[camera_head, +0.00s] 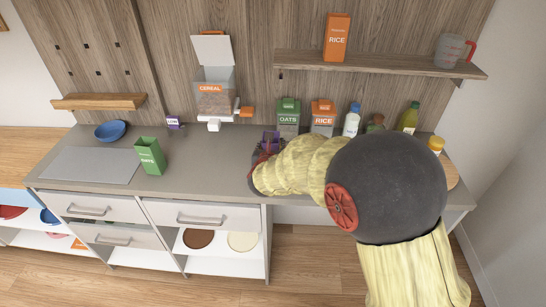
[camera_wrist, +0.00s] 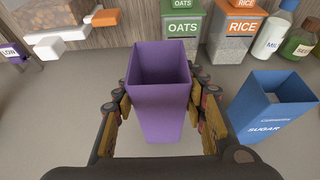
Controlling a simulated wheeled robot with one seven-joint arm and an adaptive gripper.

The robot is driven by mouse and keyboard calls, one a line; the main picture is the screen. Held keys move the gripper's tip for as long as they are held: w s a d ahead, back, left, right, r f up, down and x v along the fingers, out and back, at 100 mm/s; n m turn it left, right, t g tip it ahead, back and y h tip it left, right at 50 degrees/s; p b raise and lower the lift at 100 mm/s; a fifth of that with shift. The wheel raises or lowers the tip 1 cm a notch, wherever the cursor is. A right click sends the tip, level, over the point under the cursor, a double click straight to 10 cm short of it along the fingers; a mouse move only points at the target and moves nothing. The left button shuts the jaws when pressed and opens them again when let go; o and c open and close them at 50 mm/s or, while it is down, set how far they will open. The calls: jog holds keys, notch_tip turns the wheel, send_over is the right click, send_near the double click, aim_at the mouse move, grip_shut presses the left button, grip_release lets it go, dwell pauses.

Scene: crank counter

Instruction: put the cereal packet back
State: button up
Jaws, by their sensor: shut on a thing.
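My gripper (camera_wrist: 160,95) is shut on a tall purple packet (camera_wrist: 158,110), with fingers on both its sides. The packet's top is open, it stands upright in the wrist view, and no label shows on its visible face. Its purple top also shows in the head view (camera_head: 270,140), mostly hidden by my arm. I cannot tell whether its base touches the counter. The name CEREAL shows only on a wall dispenser (camera_head: 213,90) with a raised white lid and brown contents. No other packet marked cereal is in view.
A green packet (camera_head: 150,156) and a blue bowl (camera_head: 110,131) stand left on the counter. A blue sugar packet (camera_wrist: 270,105) is right of my gripper. Oats (camera_head: 288,116) and rice (camera_head: 323,117) canisters and bottles line the back. The wall shelf (camera_head: 390,65) holds a rice packet (camera_head: 337,38).

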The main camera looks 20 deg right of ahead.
jog(key=shift+w+d+f+b, duration=0.2)
jog(key=shift+f+b, duration=0.1)
jog(key=shift+f, duration=0.7)
jog(key=shift+w+d+f+b, duration=0.15)
jog(key=shift+f+b, duration=0.15)
jog(key=shift+f, duration=0.65)
jog(key=shift+s, duration=0.1)
jog(key=shift+f, duration=0.2)
jog(key=o, duration=1.3)
jog(key=shift+r, duration=0.1)
